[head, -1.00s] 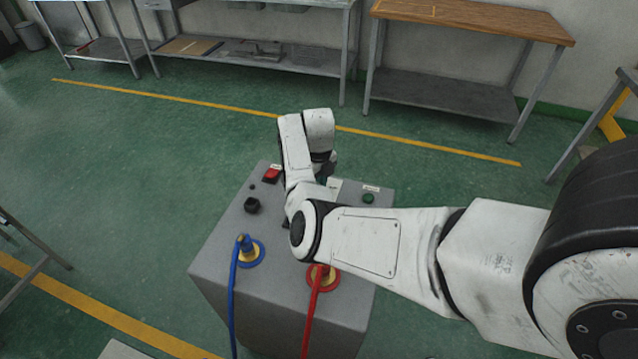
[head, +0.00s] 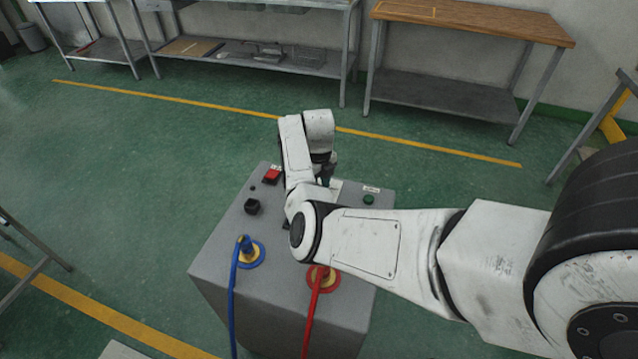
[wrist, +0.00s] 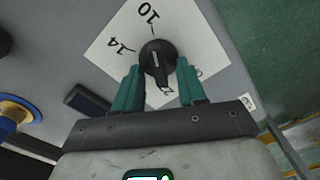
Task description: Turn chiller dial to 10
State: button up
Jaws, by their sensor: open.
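The chiller is a grey box (head: 215,248) in front of me in the head view. Its dial, a black knob (wrist: 158,58) with a white mark, sits on a white scale plate (wrist: 192,30) in the wrist view. The numbers 10 and 14 read at the plate's top and left; other figures are partly covered. The white mark lies roughly along the line between 10 and the gripper side; which end points is unclear. My gripper (wrist: 159,68) is open, its two teal fingers on either side of the knob. Contact cannot be told. My arm hides the dial in the head view.
The box top also bears a red switch (head: 272,175), a black knob (head: 252,206), a green button (head: 368,199), and blue (head: 233,300) and red (head: 311,315) hoses on fittings. Open green floor surrounds the box. Tables stand along the back wall.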

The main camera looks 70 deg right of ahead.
notch_tip(320, 180, up, 11)
dwell(0.5)
jog(key=shift+f, duration=0.15)
dwell(0.4)
